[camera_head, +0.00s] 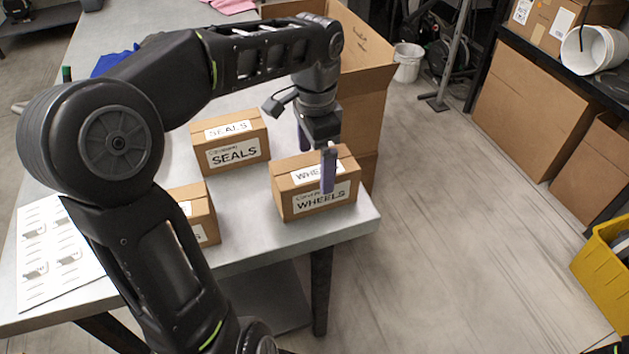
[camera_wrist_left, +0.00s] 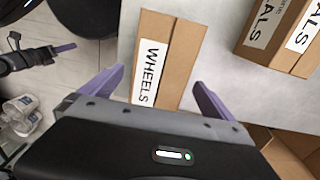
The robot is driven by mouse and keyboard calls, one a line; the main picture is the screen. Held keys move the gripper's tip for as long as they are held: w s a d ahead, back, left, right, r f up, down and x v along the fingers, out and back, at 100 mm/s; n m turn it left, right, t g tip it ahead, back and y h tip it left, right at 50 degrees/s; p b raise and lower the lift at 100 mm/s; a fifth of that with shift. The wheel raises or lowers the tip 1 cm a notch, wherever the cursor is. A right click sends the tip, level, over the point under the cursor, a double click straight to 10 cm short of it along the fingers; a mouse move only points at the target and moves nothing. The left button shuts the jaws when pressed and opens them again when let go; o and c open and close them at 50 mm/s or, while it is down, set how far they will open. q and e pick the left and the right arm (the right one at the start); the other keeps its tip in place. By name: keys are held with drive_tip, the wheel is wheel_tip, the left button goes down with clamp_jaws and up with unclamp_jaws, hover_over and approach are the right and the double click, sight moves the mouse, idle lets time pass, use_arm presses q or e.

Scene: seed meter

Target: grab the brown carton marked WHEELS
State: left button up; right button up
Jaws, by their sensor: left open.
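The brown carton marked WHEELS (camera_head: 309,204) stands upright on the grey table near its right front corner. My left gripper (camera_head: 316,160) is above it, pointing down, with its purple fingers apart. One finger shows in front of the carton's labels and the other is partly behind the wrist. In the left wrist view the WHEELS carton (camera_wrist_left: 166,62) lies ahead between the two open fingers (camera_wrist_left: 157,88), and nothing is gripped. In the head view I cannot tell how far above the carton the fingertips are.
A SEALS carton (camera_head: 236,150) stands behind and left of the WHEELS carton. Another carton (camera_head: 202,212) is at the left, partly hidden by my arm. A large open box (camera_head: 362,110) stands close behind. A printed sheet (camera_head: 52,250) lies at the table's left.

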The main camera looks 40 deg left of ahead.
use_arm(q)
wheel_tip(320, 180, down, 5)
drive_tip(key=shift+s+f, duration=0.1)
drive_tip(key=shift+c, duration=0.4)
idle(0.3)
drive_tip(key=c, duration=2)
wheel_tip(320, 180, up, 10)
drive_tip(key=shift+r+p, duration=0.15)
drive_tip(key=shift+p, duration=0.5)
